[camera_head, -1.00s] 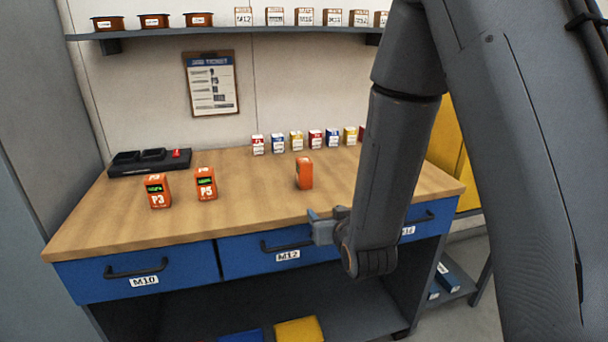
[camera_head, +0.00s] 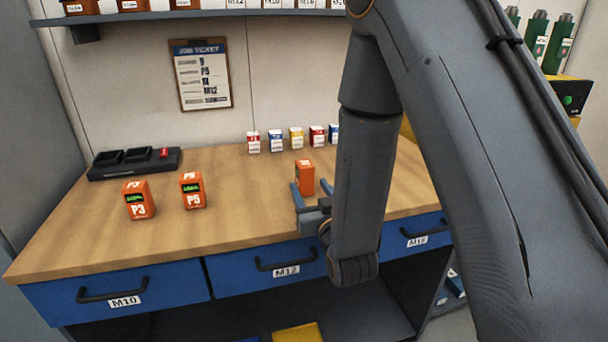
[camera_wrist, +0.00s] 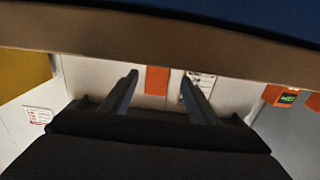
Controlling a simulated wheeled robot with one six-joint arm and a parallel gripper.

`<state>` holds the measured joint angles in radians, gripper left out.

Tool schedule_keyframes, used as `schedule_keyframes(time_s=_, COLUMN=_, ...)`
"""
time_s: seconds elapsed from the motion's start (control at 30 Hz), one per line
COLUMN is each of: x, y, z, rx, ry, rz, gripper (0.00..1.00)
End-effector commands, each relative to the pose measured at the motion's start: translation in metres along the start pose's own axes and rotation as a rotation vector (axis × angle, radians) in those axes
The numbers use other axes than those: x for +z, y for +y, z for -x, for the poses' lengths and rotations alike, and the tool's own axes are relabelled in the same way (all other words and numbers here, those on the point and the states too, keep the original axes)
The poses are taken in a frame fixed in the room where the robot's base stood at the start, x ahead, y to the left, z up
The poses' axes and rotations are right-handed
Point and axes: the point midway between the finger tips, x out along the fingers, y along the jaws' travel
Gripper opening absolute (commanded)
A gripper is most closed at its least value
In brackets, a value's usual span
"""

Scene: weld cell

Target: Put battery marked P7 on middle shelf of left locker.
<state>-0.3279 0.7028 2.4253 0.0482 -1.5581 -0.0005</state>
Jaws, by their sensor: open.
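Three orange batteries stand on the wooden workbench (camera_head: 235,232). The left one is marked P3 (camera_head: 139,200) and the middle one P5 (camera_head: 193,191). The third battery (camera_head: 304,177) stands further right with no readable mark on the side I see, so I cannot confirm it is P7. My gripper (camera_head: 309,187) is open and empty, just in front of that battery at the bench's front. In the wrist view, an orange block (camera_wrist: 157,80) shows between the open fingers (camera_wrist: 159,77), apart from them. No locker shelf can be made out.
A black charger tray (camera_head: 135,165) sits at the bench's back left. Small labelled boxes (camera_head: 276,141) line the back edge. A job ticket (camera_head: 201,75) hangs on the wall under a shelf (camera_head: 200,15). Blue drawers (camera_head: 118,296) are below the bench top.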

Motion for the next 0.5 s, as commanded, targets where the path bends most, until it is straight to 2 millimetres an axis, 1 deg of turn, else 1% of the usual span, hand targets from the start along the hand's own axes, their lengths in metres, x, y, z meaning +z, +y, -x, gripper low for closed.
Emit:
schedule_keyframes(time_s=0.1, x=-0.002, y=0.002, z=-0.013, rx=0.003, ry=0.002, rz=0.0, gripper=0.55)
schedule_keyframes(time_s=0.27, x=-0.003, y=0.003, z=-0.029, rx=0.004, ry=0.001, rz=0.0, gripper=0.55)
schedule_keyframes(time_s=0.5, x=-0.004, y=0.003, z=-0.062, rx=0.002, ry=0.0, rz=0.0, gripper=0.55)
